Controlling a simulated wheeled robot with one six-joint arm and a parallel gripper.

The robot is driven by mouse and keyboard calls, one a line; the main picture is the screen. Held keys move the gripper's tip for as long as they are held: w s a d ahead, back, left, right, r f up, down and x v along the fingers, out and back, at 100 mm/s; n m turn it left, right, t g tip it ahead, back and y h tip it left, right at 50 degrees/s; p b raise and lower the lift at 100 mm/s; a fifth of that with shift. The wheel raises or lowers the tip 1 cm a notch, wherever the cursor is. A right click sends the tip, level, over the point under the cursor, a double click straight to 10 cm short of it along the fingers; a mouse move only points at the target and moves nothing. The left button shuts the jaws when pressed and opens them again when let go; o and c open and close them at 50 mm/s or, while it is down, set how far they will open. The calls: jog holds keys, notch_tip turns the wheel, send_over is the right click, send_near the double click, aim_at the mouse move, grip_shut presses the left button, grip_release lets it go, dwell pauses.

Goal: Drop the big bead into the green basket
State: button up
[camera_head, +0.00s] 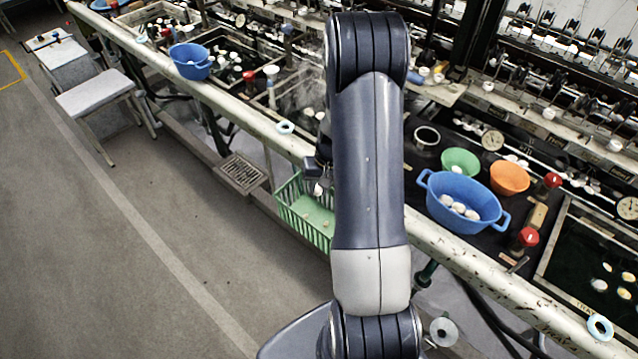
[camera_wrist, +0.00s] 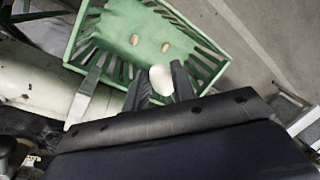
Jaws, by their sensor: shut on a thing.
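My gripper (camera_wrist: 160,80) is shut on the big bead (camera_wrist: 161,82), a pale cream, rounded thing, in the wrist view. The green basket (camera_wrist: 112,42) has slatted sides and lies below and beyond the fingers, with the bead in front of its near side. Two small tan pieces (camera_wrist: 134,40) lie on its floor. In the head view the basket (camera_head: 303,232) stands beside the bench rail, partly hidden by my arm. My gripper (camera_head: 320,183) shows there above the basket's upper part. I cannot tell the height of the bead over the basket.
A worn pale rail (camera_head: 470,272) runs along the bench beside the basket. A blue basin with white cocoons (camera_head: 432,200), a green bowl (camera_head: 460,160) and an orange bowl (camera_head: 510,177) stand on the bench at right.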

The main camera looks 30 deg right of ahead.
jog(key=shift+f, duration=0.6)
jog(key=o, duration=0.7)
jog(key=r, duration=0.3)
jog(key=d+r+b, duration=0.1)
jog(key=r, duration=0.3)
jog(key=d+r, duration=0.1)
jog(key=r, duration=0.2)
jog(key=shift+s+r+b, duration=0.35)
jog(key=shift+r, duration=0.05)
jog(key=f, duration=0.3)
jog(key=a+f+p, duration=0.1)
jog(key=f, duration=0.3)
jog(key=a+f, duration=0.1)
jog(key=f, duration=0.2)
jog(key=shift+w+f+p, duration=0.3)
jog(key=shift+r+p, duration=1.25)
jog(key=shift+r, duration=0.95)
